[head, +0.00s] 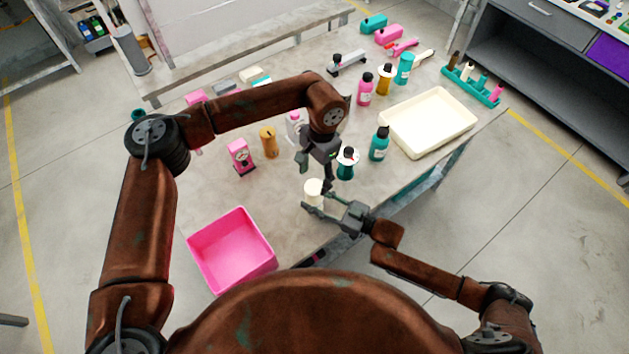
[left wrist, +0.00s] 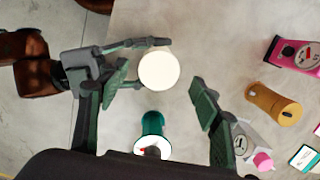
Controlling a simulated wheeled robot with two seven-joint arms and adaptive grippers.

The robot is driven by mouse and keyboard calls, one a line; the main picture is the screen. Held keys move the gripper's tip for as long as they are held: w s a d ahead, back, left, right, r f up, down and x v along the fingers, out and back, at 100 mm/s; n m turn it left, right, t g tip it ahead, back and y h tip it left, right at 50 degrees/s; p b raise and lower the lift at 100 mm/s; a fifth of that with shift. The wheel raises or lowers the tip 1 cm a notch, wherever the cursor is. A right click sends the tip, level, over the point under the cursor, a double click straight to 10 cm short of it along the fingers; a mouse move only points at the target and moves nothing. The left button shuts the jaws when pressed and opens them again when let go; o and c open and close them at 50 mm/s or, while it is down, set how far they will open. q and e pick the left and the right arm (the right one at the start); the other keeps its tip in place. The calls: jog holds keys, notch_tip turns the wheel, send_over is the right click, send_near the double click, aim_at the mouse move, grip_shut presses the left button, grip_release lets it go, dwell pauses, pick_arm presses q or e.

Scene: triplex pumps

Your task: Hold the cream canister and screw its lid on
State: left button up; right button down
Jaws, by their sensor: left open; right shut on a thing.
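The cream canister (head: 313,187) stands upright at the near edge of the table, and its round pale top (left wrist: 159,71) faces the left wrist camera. My right gripper (head: 320,207) is shut on the canister from the side; its fingers (left wrist: 143,64) also show in the left wrist view. My left gripper (head: 327,182) is pointing down, open and empty, just above and beside the canister. In the left wrist view, my left fingers (left wrist: 162,92) are spread wide, one on each side of the canister's top. I cannot tell whether that top is the lid.
A pink bin (head: 231,246) is at the near left and a cream tray (head: 428,121) at the right. An orange canister (head: 269,141) and a pink device (head: 240,157) stand farther left.

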pick_arm(q)
jog(key=shift+c, duration=0.4)
jog(key=n, duration=0.4)
jog(key=shift+r+n, duration=0.2)
jog(key=shift+n, duration=0.2)
jog(key=n, duration=0.5)
jog(key=shift+r+n, duration=0.2)
jog(key=shift+n, duration=0.2)
jog(key=n, duration=0.3)
jog(key=shift+r+n, duration=0.15)
jog(key=shift+n, duration=0.25)
jog(key=n, duration=0.5)
jog(key=shift+r+n, duration=0.2)
jog(key=shift+n, duration=0.2)
jog(key=n, duration=0.4)
jog(key=shift+r+h, duration=0.2)
jog(key=shift+h, duration=0.1)
jog(key=n, duration=0.5)
jog(key=shift+r+n+t, duration=0.2)
jog(key=shift+n+t, duration=0.1)
jog(key=n, duration=0.5)
jog(key=shift+r+n, duration=0.25)
jog(key=shift+n, duration=0.05)
jog(key=n, duration=0.4)
jog(key=shift+r, duration=0.15)
